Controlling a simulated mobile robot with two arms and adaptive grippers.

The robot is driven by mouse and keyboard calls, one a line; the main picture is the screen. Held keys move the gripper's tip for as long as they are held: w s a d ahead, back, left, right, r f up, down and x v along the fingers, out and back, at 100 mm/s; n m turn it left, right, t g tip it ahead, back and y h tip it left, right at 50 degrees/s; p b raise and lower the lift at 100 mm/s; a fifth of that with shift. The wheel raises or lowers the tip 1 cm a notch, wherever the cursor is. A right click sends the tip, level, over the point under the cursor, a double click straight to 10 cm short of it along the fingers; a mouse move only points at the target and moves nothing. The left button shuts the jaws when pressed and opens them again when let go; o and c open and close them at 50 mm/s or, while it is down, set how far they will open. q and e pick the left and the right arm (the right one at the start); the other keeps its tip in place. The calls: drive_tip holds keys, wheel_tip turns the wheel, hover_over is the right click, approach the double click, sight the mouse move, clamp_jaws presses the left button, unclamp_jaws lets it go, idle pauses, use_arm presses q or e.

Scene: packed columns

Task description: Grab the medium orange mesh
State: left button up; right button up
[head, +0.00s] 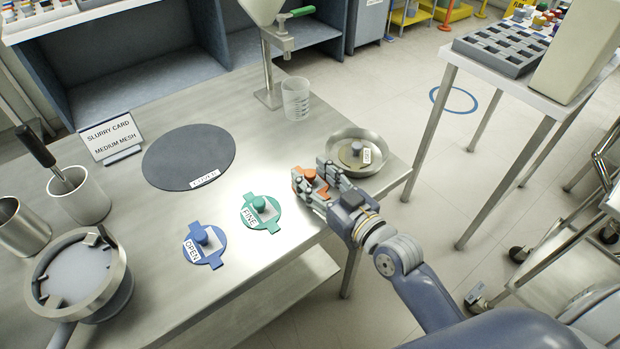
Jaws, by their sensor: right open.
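The orange mesh (299,184) lies on the steel table near its right front edge. My right gripper (318,182) is open over it, with its fingers on either side of the orange knob. The fingers hide much of the mesh, and its label cannot be read. I cannot tell whether the fingers touch the knob. My left gripper is not in view.
The green FINE mesh (264,213) and blue OPEN mesh (204,244) lie to the left. A metal dish (342,137) holding a disc stands just behind my gripper.

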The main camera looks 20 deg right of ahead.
drive_tip(key=shift+w+a, duration=0.3)
drive_tip(key=shift+w, duration=0.35)
clamp_jaws()
